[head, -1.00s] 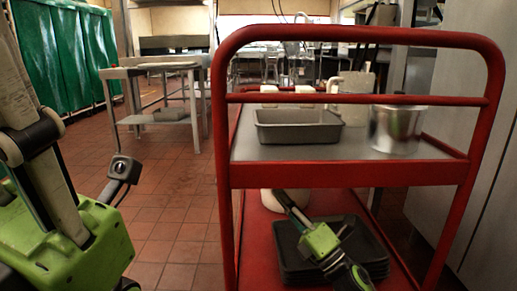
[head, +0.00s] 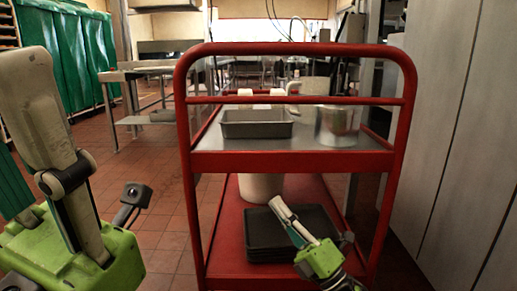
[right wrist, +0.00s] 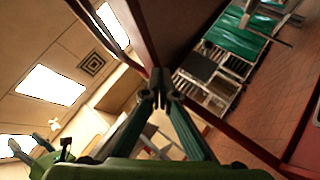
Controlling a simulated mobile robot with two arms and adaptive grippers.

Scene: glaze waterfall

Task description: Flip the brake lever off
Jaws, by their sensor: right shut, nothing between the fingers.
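A red cart (head: 184,130) stands in front of me in the head view. No brake lever can be made out on it in either view. My right gripper (head: 279,205) reaches from the lower right, in front of the cart's lower shelf. In the right wrist view, its two fingers (right wrist: 160,80) meet at the tips with nothing between them. A dark red part of the cart (right wrist: 165,30) appears close to the fingertips there; I cannot tell whether they touch.
The cart's top holds a grey pan (head: 257,126), a metal pot (head: 337,127) and a pitcher (head: 318,90). Its lower shelf holds black trays (head: 262,235) and a white container (head: 262,186). Pale panels (head: 455,130) flank the right. Tiled floor (head: 165,225) is clear to the left.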

